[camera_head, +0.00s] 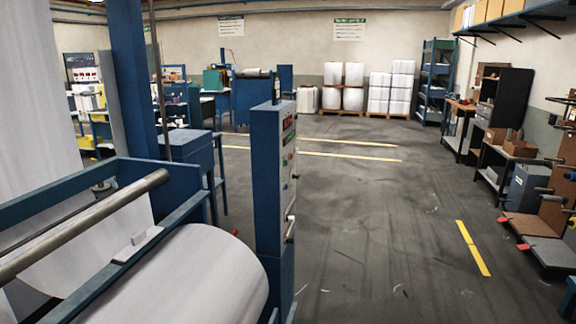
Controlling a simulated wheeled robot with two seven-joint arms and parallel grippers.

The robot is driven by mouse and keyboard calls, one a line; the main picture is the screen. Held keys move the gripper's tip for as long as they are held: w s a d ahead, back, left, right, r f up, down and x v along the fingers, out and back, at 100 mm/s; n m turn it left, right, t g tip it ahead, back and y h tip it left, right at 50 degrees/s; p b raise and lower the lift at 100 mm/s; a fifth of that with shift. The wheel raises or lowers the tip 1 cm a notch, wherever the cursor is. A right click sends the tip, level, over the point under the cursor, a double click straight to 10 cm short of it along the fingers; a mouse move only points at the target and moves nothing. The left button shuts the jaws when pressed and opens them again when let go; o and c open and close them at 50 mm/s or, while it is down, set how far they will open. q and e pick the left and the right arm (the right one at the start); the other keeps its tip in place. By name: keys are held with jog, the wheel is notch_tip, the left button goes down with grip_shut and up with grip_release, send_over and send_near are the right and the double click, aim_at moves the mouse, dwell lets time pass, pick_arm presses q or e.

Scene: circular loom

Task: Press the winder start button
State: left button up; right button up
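A tall blue control cabinet (268,170) stands near the middle of the head view, beside the winder. Its narrow front faces right and is seen at a steep angle. Several small buttons (285,160) show on that front, with a red display above them and a metal handle (290,229) below. I cannot tell which button is the winder start button. The winder's blue frame (170,186) holds a large white roll (190,282) at the lower left, with a steel bar above it. Neither of my grippers is in view.
The grey floor right of the cabinet is open, with yellow lines (472,248). Workbenches and shelves (510,155) line the right wall. White rolls on pallets (391,94) stand at the back. A blue post (132,75) and other machines fill the left.

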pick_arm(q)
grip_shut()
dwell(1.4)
